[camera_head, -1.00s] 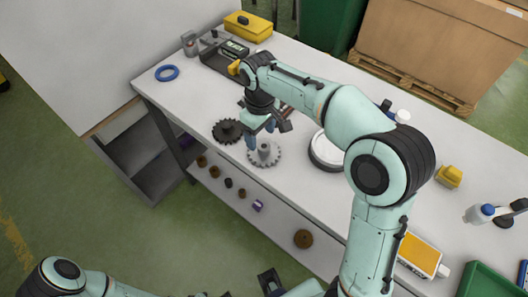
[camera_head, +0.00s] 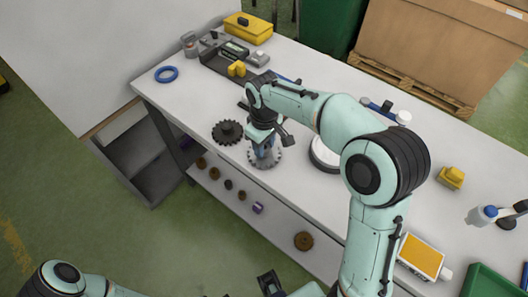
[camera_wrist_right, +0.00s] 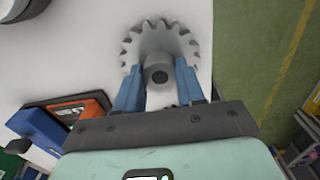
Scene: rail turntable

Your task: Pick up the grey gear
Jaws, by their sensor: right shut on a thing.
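The grey gear (camera_head: 265,160) is a toothed wheel with a raised central hub, lying near the front edge of the white bench. My right gripper (camera_head: 267,148) points down over it, shut on the gear's hub. In the right wrist view, the two blue fingers of the right gripper (camera_wrist_right: 160,88) stand on either side of the hub of the grey gear (camera_wrist_right: 157,38). The gear appears to rest on the bench; any gap underneath cannot be told.
A dark gear (camera_head: 227,132) lies close on the left of the grey gear. A blue ring (camera_head: 167,74) and a yellow case (camera_head: 247,27) are further back. A round white-topped thing (camera_head: 324,154) is on the right, partly behind my arm. Small parts lie on a lower shelf (camera_head: 270,228).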

